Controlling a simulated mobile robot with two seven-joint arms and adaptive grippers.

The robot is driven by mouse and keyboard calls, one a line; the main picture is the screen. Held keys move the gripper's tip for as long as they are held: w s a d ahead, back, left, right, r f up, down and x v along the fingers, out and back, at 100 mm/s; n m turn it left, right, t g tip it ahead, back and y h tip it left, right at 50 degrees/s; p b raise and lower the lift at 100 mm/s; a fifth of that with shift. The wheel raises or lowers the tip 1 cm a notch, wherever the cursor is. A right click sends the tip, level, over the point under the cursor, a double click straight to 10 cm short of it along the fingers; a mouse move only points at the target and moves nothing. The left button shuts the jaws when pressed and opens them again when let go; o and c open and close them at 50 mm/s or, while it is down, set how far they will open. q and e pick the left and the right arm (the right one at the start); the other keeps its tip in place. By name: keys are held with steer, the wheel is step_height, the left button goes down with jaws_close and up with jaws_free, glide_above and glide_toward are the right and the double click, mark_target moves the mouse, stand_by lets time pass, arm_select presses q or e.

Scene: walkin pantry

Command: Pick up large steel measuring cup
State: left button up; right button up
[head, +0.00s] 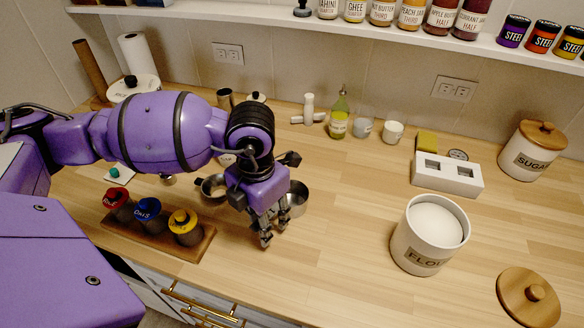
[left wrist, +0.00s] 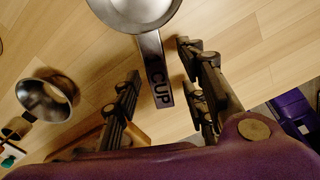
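The large steel measuring cup (head: 298,197) sits on the wooden counter, partly hidden behind my left gripper (head: 273,230) in the head view. In the left wrist view its bowl (left wrist: 135,12) is at the top edge, and its handle, marked "CUP" (left wrist: 158,75), points down between my fingers. My left gripper (left wrist: 160,62) is open, with one finger on each side of the handle and visible gaps to both. A smaller steel cup (head: 211,188) lies to the left; it also shows in the left wrist view (left wrist: 47,97). My right gripper is not in view.
A wooden rack (head: 155,233) with red, blue and yellow-topped jars stands left of the gripper. A flour canister (head: 418,245) and a wooden lid (head: 530,296) are to the right. Bottles and cups line the back wall. The counter between gripper and flour is clear.

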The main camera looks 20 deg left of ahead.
arm_select(q)
jaws_close()
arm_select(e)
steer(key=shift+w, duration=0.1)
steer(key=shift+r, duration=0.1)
